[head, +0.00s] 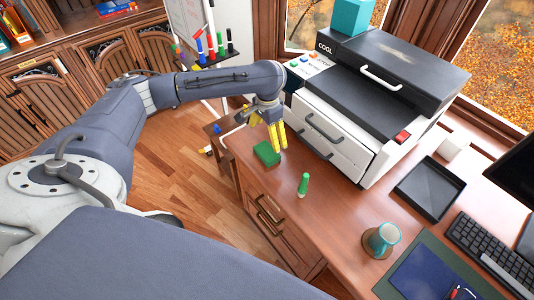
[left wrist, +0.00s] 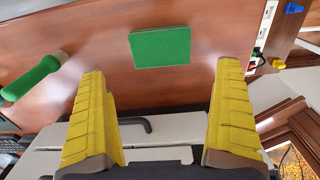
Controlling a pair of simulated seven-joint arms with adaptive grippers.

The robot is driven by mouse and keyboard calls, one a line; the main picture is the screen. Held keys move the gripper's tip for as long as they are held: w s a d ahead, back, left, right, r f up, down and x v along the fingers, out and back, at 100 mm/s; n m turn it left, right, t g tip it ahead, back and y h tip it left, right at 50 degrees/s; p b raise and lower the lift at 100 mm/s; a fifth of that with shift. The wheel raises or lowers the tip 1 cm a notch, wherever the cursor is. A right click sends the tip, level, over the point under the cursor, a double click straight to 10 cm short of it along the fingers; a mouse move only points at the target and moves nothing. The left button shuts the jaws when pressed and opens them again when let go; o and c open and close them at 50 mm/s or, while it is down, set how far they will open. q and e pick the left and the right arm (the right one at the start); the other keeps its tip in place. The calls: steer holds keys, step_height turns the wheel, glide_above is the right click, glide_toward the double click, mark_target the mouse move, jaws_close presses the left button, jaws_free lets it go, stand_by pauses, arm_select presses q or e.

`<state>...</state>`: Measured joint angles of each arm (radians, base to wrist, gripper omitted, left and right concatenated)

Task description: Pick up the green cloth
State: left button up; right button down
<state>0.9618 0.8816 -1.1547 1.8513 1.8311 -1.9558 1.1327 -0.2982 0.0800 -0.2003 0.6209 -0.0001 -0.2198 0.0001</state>
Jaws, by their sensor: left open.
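The green cloth (head: 266,154) lies as a small flat square pad on the wooden desk, near its left edge in the head view. It shows clearly in the left wrist view (left wrist: 160,47), beyond and between the fingers. My left gripper (head: 277,137) has yellow fingers and hangs just above and beside the cloth, on the printer side. In the left wrist view the fingers (left wrist: 160,110) are wide apart with nothing between them. My right gripper is in neither view.
A large white and black printer (head: 340,110) stands close behind my left gripper. Bare desk lies around the cloth.

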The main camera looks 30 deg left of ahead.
mark_target(267, 151)
arm_select(q)
steer(key=shift+a+f, duration=0.1)
steer(key=shift+f, duration=4.8)
steer(key=c, duration=0.8)
steer(key=shift+c, duration=0.2)
